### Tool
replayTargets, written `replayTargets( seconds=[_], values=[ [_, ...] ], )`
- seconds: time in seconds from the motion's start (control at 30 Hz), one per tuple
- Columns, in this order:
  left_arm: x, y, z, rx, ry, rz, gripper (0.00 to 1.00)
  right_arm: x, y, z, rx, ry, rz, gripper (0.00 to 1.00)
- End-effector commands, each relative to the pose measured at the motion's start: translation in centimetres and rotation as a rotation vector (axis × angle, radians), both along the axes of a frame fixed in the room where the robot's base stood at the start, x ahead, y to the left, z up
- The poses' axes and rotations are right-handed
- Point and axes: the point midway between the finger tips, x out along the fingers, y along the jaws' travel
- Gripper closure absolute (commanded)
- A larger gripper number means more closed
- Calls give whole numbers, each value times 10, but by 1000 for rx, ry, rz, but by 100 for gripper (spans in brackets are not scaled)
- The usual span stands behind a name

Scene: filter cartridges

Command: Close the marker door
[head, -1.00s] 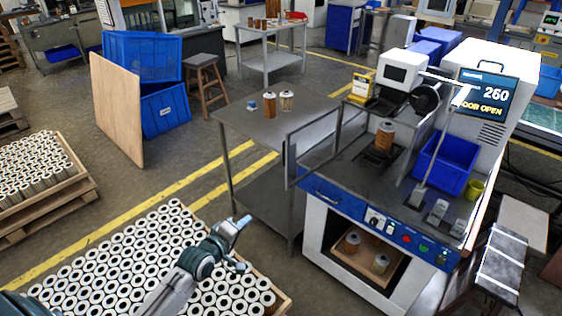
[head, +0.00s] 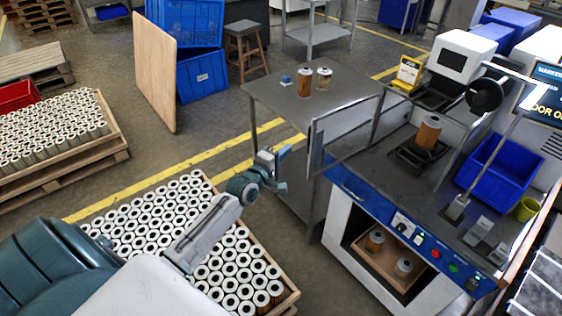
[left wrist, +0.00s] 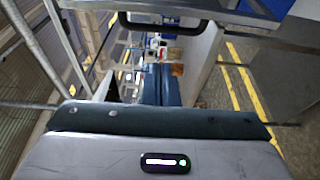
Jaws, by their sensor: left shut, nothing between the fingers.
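The marker machine (head: 395,232) stands at the right in the head view. Its door (head: 316,150), a clear panel in a grey metal frame, is swung open at the machine's left side. A filter cartridge (head: 429,131) sits on the fixture inside. The screen (head: 545,95) is cut off by the picture's edge, with "DOOR O" readable. My left gripper (head: 278,170) is shut and empty, just left of the door frame and apart from it in the picture. The left wrist view shows a dark bar (left wrist: 160,29) near the top; I cannot tell what it belongs to. My right gripper is out of view.
A steel table (head: 270,88) behind the door holds two cartridges (head: 305,82) and a small blue item. A crate of white-topped filters (head: 295,300) lies below my left arm. A blue bin (head: 500,170) stands on the machine's right. A yellow-lined floor strip is clear.

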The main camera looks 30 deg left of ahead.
Motion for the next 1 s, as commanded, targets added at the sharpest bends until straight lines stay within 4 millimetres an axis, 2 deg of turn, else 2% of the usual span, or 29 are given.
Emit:
replayTargets(
  seconds=[0.03,0.27,0.3,0.5,1.0],
  values=[
    [12,-1,-3,-2,-4,1,100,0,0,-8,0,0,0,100],
    [54,-4,-1,-2,-3,0,100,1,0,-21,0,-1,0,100],
    [46,-14,5,-4,2,-1,100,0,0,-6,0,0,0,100],
    [36,-35,3,-2,1,-1,100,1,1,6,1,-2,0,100],
    [33,-40,0,1,0,1,100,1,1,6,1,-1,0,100]
  ],
)
